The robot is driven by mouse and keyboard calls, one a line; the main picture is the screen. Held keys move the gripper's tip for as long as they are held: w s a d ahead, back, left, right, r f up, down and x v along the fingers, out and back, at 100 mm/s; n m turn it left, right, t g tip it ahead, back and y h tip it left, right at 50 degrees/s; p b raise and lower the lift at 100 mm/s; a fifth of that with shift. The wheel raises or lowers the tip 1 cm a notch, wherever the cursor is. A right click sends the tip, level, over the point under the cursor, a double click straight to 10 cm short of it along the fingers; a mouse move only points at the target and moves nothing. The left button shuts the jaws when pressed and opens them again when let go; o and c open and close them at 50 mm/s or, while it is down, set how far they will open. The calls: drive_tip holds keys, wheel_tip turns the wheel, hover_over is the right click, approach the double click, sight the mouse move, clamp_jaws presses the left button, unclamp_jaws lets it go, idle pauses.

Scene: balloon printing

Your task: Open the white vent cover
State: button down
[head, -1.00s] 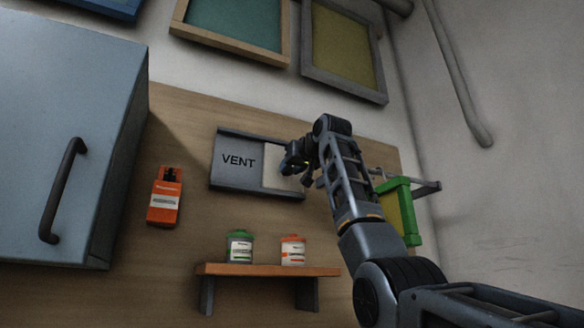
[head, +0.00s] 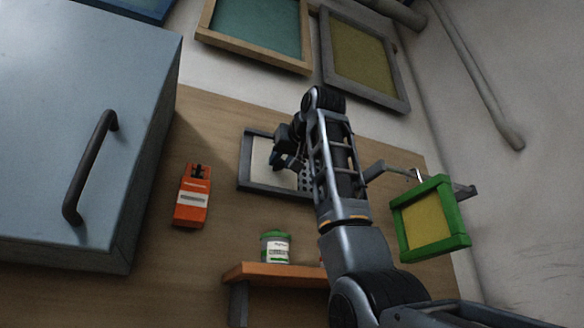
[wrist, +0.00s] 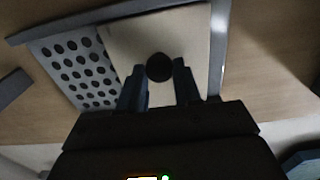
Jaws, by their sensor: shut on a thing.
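The white vent cover (head: 261,160) sits at the left end of the grey vent frame (head: 262,190) on the wooden wall panel. Its cream panel (wrist: 185,40) fills the middle of the wrist view, with a dark round knob (wrist: 159,62) on it. My gripper (wrist: 158,74) is shut on this knob, one finger on each side. In the head view my gripper (head: 279,158) is at the cover's right part and hides the knob. A perforated grey plate (wrist: 76,74) is exposed beside the cover; my arm partly hides it in the head view.
A blue-grey cabinet (head: 70,120) with a dark handle stands at left. An orange device (head: 192,196) hangs left of the vent. A green-lidded jar (head: 275,247) stands on the shelf (head: 270,273) below. A green-framed screen (head: 430,219) hangs at right.

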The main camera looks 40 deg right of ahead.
drive_tip(key=shift+w+a+r, duration=0.1)
drive_tip(key=shift+a, duration=0.45)
drive_tip(key=c, duration=0.8)
unclamp_jaws()
drive_tip(key=shift+b+v, duration=1.3)
drive_tip(key=shift+v, duration=2.6)
